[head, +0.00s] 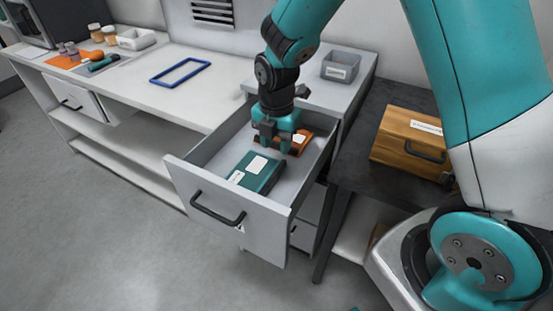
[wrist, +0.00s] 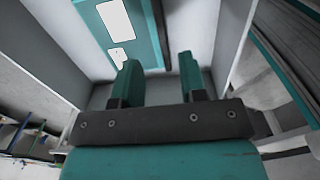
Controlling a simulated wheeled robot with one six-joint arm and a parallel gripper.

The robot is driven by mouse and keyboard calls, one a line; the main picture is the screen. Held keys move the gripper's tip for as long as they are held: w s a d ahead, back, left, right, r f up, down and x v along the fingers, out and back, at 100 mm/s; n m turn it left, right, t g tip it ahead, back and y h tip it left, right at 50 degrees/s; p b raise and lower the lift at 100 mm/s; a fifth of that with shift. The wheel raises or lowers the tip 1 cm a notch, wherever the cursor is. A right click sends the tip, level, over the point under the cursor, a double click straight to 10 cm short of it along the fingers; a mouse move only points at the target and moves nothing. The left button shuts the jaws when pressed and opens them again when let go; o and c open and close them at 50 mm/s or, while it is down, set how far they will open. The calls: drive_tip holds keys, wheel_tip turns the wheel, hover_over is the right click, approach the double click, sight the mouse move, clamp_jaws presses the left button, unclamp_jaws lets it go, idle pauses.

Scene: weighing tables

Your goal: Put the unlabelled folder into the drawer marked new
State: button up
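My gripper (head: 275,146) is inside an open light-grey drawer (head: 185,172), pointing down. Its two teal fingers stand apart in the wrist view (wrist: 158,78), with nothing seen between them. A teal folder-like item (head: 262,181) with two white labels lies in the drawer, in front of the gripper; it also shows in the wrist view (wrist: 92,22). An orange-brown item (head: 304,143) with a white patch lies in the drawer beside and behind the gripper, partly hidden by it. A small label on the drawer front is partly behind the handle and unreadable.
A wooden case (head: 396,150) with a label and dark handle stands on the dark table (head: 372,112) to the right. A grey bin (head: 341,66) stands behind the drawer. A blue frame (head: 181,73) lies on the white counter (head: 215,97), with jars and tools further left.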

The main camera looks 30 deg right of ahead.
drive_tip(key=s+a+r+m+y, duration=0.2)
drive_tip(key=s+a+r+m, duration=0.2)
drive_tip(key=s+r+m, duration=0.6)
drive_tip(key=s+a+r+m+y, duration=0.1)
drive_tip(key=s+a+r+m, duration=0.1)
drive_tip(key=s+r+m, duration=0.1)
drive_tip(key=s+a+r+m+y, duration=0.1)
drive_tip(key=s+r+m, duration=0.3)
drive_tip(key=s, duration=0.4)
drive_tip(key=shift+s+a+r+m, duration=0.25)
drive_tip(key=shift+s+a+m, duration=0.1)
drive_tip(key=shift+m, duration=0.25)
drive_tip(key=shift+w, duration=0.1)
